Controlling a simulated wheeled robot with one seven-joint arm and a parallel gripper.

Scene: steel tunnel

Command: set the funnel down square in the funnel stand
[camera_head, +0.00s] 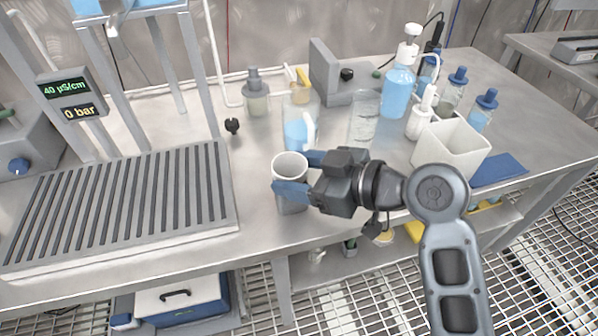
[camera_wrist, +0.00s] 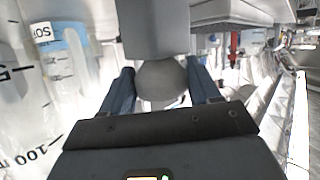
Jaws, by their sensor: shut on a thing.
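My gripper (camera_head: 291,173) has its blue fingers closed around a pale grey, open-topped cylindrical cup, which I take for the funnel (camera_head: 290,167). The cup looks roughly upright over the front part of the steel bench, with its dark opening facing up. Its lower end shows below the near finger; I cannot tell whether it touches anything. In the wrist view, my gripper's fingers (camera_wrist: 162,88) flank a rounded grey surface (camera_wrist: 160,78), with a grey block-like shape above it. I cannot clearly make out the funnel stand in either view.
A beaker with blue liquid (camera_head: 296,138) stands just behind the cup. A clear beaker (camera_head: 363,133), a blue bottle (camera_head: 396,92) and a white square bin (camera_head: 448,155) stand to the right. A slatted grey rack (camera_head: 130,205) is at left, with bare bench between.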

